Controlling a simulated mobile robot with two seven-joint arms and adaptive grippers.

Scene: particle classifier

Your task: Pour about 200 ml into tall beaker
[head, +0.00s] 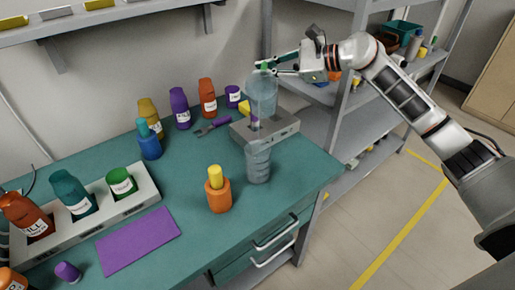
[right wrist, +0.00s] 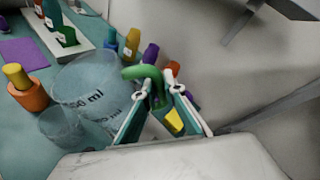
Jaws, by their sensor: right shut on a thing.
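My right gripper (head: 270,66) is shut on the green handle (right wrist: 143,71) of a clear, bluish beaker (head: 263,96). It holds this beaker in the air at the back right of the bench. In the right wrist view the held beaker (right wrist: 88,88) is large, with partly readable "ml" print. A clear tall beaker (head: 257,165) stands upright on the bench below the held one. In the right wrist view a second clear vessel (right wrist: 68,130) shows behind the held beaker. I cannot tell the liquid level in either. My left gripper is not in view.
A grey block (head: 285,126) stands behind the tall beaker. An orange bottle with a yellow cap (head: 218,195) stands to its left. Several coloured bottles line the wall. A white rack (head: 145,185) and purple mat (head: 138,241) lie at left. A shelf stands right of the bench.

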